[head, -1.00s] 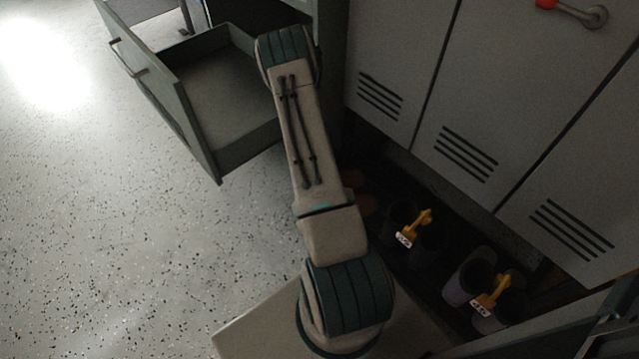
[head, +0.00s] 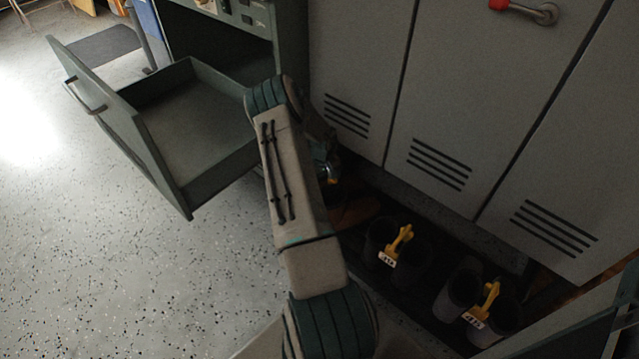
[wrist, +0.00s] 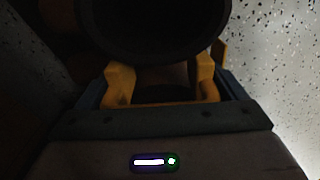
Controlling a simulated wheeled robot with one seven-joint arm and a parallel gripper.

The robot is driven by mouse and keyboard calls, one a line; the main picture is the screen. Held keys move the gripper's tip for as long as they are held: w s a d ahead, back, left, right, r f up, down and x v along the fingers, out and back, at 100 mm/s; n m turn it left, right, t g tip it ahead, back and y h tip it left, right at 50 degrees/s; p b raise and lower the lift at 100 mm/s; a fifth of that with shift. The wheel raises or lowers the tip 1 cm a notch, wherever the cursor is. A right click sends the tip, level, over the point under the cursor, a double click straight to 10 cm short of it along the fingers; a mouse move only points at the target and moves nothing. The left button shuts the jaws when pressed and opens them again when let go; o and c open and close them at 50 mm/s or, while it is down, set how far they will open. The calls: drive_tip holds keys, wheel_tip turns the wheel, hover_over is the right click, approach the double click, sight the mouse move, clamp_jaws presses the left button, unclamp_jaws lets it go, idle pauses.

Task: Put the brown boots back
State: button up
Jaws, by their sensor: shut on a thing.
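The brown boots (head: 356,212) are dim in the head view, low in front of the lockers, just right of my forearm. Part of them is hidden by my arm and by shadow. My gripper (head: 331,178) is mostly hidden behind the forearm at their upper left. In the wrist view my gripper (wrist: 161,84) shows two yellow-orange fingers, shut on a dark brownish part of the boots. A wide dark round opening, apparently a boot shaft, fills the top of that view. The exact grip is too dark to tell.
Two dark boot pairs with yellow tagged clips stand on the low dark rack, one nearer (head: 462,292) and one in the middle (head: 383,240). Grey lockers (head: 450,100) rise behind. An open drawer (head: 120,120) juts out at left. Speckled floor (head: 120,270) is clear.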

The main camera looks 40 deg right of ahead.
drive_tip(key=shift+f+b, duration=0.3)
drive_tip(key=shift+f, duration=0.85)
